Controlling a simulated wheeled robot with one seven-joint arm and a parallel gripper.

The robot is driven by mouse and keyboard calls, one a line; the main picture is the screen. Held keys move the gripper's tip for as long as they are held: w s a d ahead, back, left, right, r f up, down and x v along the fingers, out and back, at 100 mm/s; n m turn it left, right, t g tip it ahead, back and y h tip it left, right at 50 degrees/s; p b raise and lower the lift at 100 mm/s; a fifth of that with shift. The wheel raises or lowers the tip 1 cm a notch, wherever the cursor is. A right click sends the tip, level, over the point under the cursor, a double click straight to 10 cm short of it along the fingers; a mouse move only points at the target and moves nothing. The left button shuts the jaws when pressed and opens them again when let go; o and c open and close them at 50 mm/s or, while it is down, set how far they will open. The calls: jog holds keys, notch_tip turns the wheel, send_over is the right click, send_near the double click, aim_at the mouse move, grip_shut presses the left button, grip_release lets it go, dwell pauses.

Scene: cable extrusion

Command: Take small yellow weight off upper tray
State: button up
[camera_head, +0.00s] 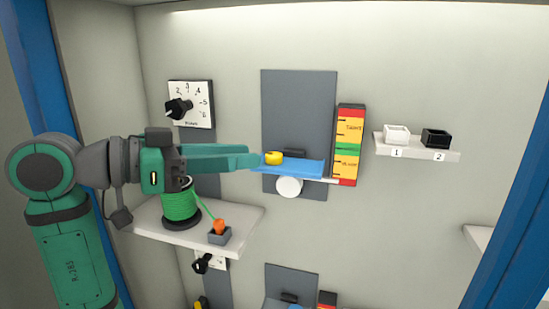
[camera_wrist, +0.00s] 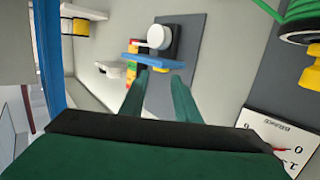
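The small yellow weight (camera_head: 273,157) sits on the left end of the blue upper tray (camera_head: 300,168), which projects from a dark grey wall panel. My gripper (camera_head: 256,161) reaches in from the left, its fingertips just left of the weight and close to the tray's left end. I cannot tell from this angle whether they touch. In the wrist view the two green fingers (camera_wrist: 160,75) are apart with nothing seen between them, pointing at the blue tray (camera_wrist: 153,61). That view appears upside down, and the weight cannot be made out there.
A red, yellow and green scale (camera_head: 348,145) stands right of the tray; a white round knob (camera_head: 289,187) is below it. A shelf with a green cable spool (camera_head: 180,205) lies under my arm. A right shelf (camera_head: 415,149) holds a white and a black box. A dial (camera_head: 190,104) is upper left.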

aim_at(271, 154)
jog(key=shift+x, duration=2.75)
jog(key=shift+w, duration=0.1)
grip_shut()
jog(key=shift+w, duration=0.1)
